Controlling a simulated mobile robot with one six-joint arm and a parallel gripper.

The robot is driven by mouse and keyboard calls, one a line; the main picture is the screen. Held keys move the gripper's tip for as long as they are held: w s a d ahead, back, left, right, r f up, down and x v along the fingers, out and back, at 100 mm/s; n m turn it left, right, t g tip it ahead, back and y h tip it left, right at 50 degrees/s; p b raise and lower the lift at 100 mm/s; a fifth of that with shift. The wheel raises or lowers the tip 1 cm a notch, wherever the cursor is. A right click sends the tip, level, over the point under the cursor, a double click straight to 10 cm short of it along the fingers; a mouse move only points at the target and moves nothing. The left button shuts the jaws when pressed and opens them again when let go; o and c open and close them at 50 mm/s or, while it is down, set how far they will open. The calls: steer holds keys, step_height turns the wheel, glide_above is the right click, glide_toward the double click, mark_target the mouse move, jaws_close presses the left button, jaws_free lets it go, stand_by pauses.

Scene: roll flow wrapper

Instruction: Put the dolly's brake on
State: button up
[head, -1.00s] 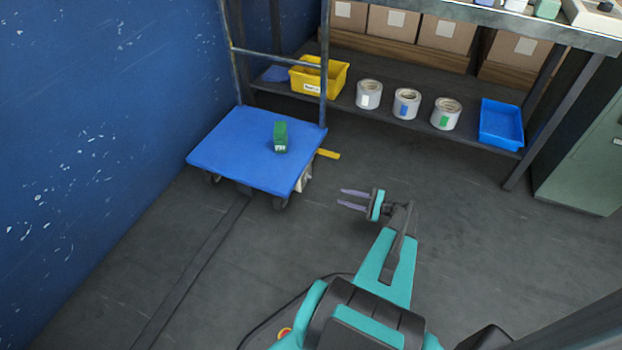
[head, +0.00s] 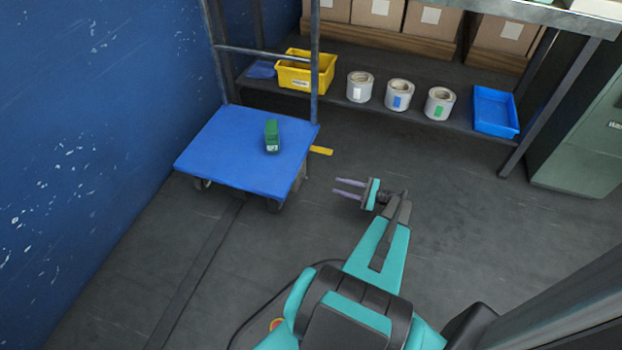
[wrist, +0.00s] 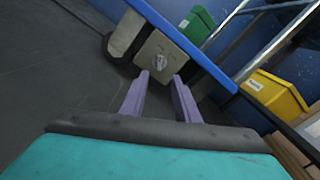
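The dolly (head: 240,165) has a blue deck, a grey tube handle frame (head: 265,52) and dark wheels. A yellow lever (head: 321,150) sticks out flat from its right side, near the back corner. My gripper (head: 335,186) is right of the dolly and in front of the lever, apart from both. Its two lilac fingers are spread, empty and point toward the dolly. In the wrist view, the open fingers (wrist: 160,78) point at a pale plate with a grey knob (wrist: 157,62) under the blue deck edge (wrist: 180,45). The yellow lever cannot be made out there.
A green box (head: 272,136) lies on the deck. Behind, a shelf (head: 425,133) holds a yellow bin (head: 307,72), several rolls and a blue tray (head: 494,112). A blue wall (head: 80,130) stands close at left. The floor right of the dolly is clear.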

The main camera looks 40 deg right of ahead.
mark_target(307, 177)
steer(key=shift+b+x, duration=2.15)
steer(key=shift+x, duration=4.65)
steer(key=shift+c, duration=0.2)
jaws_close()
